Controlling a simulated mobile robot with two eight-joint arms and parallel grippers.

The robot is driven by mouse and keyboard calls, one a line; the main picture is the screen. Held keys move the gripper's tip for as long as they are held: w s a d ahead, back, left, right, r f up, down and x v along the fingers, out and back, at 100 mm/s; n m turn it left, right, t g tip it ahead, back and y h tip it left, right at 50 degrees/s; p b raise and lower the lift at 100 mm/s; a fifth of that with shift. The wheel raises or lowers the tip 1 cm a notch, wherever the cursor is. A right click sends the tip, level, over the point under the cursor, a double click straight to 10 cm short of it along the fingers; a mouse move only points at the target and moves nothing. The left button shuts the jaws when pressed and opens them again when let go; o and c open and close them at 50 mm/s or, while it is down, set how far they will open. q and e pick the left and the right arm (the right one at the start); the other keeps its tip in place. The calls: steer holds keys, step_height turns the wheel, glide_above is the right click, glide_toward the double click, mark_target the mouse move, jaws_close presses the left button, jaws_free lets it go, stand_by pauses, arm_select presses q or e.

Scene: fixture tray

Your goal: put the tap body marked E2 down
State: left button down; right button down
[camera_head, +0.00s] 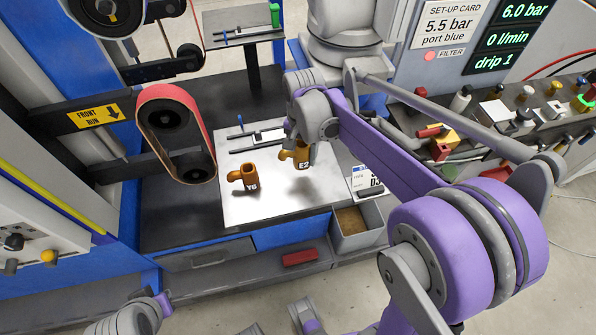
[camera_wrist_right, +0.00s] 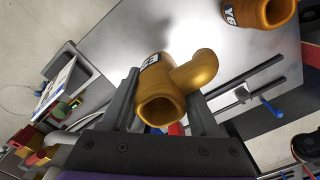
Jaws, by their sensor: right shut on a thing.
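The brass-coloured tap body marked E2 (camera_head: 303,159) is over the right part of the pale metal plate (camera_head: 275,205). In the wrist view the tap body E2 (camera_wrist_right: 163,103) sits between the two dark fingers of my right gripper (camera_wrist_right: 165,105), which is shut on it. Its open end faces the camera and its side spout points up and right. In the head view my right gripper (camera_head: 297,135) is partly hidden by its own arm. I cannot tell whether E2 touches the plate. My left gripper's fingers do not show.
A second tap body, marked Y6 (camera_head: 245,178), stands on the plate to the left of E2. Dark rails with a blue handle (camera_wrist_right: 272,106) lie along the plate. A belt sander (camera_head: 175,130) stands left. An open bin (camera_head: 358,228) and a card (camera_head: 366,181) are to the right.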

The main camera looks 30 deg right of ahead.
steer(key=shift+f+b, duration=0.3)
steer(key=shift+f, duration=2.85)
steer(key=shift+f, duration=0.15)
steer(key=shift+c, duration=0.6)
jaws_free()
